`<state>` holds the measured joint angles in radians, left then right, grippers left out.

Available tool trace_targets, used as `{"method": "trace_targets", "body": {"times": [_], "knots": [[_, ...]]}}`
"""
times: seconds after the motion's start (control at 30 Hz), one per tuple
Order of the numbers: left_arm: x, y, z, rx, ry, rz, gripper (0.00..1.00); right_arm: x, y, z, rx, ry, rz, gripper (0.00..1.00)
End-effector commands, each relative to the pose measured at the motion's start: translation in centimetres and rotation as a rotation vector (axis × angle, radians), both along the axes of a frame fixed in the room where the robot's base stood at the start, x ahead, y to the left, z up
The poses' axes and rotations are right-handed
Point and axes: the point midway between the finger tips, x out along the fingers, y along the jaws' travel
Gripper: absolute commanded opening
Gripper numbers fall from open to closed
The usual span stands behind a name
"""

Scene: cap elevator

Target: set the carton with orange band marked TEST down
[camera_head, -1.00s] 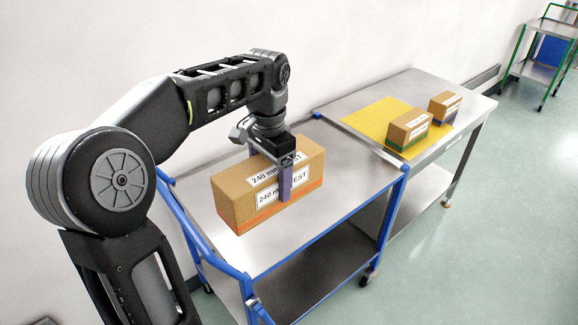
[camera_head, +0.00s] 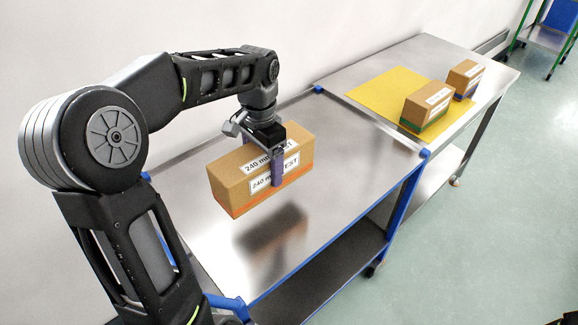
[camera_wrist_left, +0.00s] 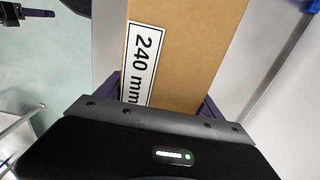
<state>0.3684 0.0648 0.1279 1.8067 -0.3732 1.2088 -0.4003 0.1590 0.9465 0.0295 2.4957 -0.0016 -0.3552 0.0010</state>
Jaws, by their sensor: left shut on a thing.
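The brown carton (camera_head: 225,194) with an orange band and "240 mm TEST" labels is in the middle of the head view. My left gripper (camera_head: 277,168) is shut on it from above, one finger across its labelled front face. The carton hangs above the steel top of the blue-framed cart (camera_head: 330,210), with its shadow on the top below it. In the left wrist view the carton (camera_wrist_left: 195,50) fills the space between the fingers, with part of its label showing. My right gripper is not in the head view.
A steel table (camera_head: 400,62) adjoins the cart's far end. On it lies a yellow mat (camera_head: 375,95) with a green-banded carton (camera_head: 427,106) and a blue-banded carton (camera_head: 465,79). A green-framed cart (camera_head: 540,38) stands at the far right. The cart top around the held carton is clear.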

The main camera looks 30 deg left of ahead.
Motion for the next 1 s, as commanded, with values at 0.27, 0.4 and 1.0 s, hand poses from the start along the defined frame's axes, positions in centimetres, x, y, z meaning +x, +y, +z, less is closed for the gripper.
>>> {"method": "trace_targets", "body": {"times": [0.27, 0.4, 1.0], "knots": [[0.1, 0.0, 0.2, 0.001, -0.003, 0.000, 0.04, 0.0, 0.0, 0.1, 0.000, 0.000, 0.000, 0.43], [0.0, 0.0, -0.9, 0.001, -0.001, 0.000, 0.04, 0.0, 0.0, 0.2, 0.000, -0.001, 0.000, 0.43], [0.1, 0.0, -6.0, 0.001, -0.004, 0.001, 0.04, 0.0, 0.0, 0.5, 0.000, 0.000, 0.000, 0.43]]}}
